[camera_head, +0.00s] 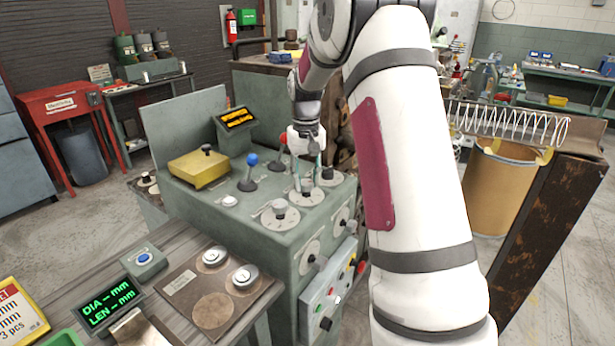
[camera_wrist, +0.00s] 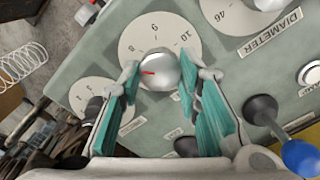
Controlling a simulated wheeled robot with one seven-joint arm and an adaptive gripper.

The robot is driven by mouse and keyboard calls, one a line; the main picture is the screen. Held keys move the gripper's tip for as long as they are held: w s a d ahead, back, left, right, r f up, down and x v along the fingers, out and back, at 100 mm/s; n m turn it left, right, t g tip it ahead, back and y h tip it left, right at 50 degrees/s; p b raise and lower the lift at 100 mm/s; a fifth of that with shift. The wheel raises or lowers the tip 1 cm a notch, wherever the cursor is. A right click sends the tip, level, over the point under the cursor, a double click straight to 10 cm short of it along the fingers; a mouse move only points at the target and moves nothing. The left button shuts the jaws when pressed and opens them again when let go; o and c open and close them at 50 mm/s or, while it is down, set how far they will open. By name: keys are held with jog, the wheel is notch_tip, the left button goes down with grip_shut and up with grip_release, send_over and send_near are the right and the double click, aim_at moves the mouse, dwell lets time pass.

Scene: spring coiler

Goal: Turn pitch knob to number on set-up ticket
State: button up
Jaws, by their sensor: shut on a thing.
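My gripper (camera_wrist: 168,78) is shut on a round silver knob (camera_wrist: 158,68), with one teal-padded finger on each side. The knob stands on a pale dial plate (camera_wrist: 135,35) with a 10 and other numbers; its red pointer line faces left in the wrist view. The knob's own label is partly hidden, so I cannot read its name. In the head view, my gripper (camera_head: 306,160) reaches down onto the top of the grey-green machine (camera_head: 260,245). The set-up ticket (camera_head: 20,318) is cut off at the left edge; "3 pcs" shows, its other lines are partial.
Beside the held knob are the DIAMETER dial (camera_wrist: 240,12), a blue-ball lever (camera_head: 251,165) and a red-ball lever (camera_head: 283,143). Another knob (camera_head: 279,208) stands nearer on the machine top. A green-lit gauge display (camera_head: 110,303) sits on the front bench. A long spring (camera_head: 510,122) lies at right.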

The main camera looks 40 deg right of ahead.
aim_at(306, 181)
jog(key=n+p, duration=0.1)
jog(key=n, duration=0.4)
jog(key=shift+n, duration=0.3)
jog(key=n+p, duration=0.1)
jog(key=n, duration=0.3)
jog(key=shift+a+n+p, duration=0.1)
jog(key=shift+n+p, duration=0.2)
jog(key=o, duration=1.1)
jog(key=shift+o, duration=0.2)
notch_tip(306, 181, up, 12)
dwell(0.3)
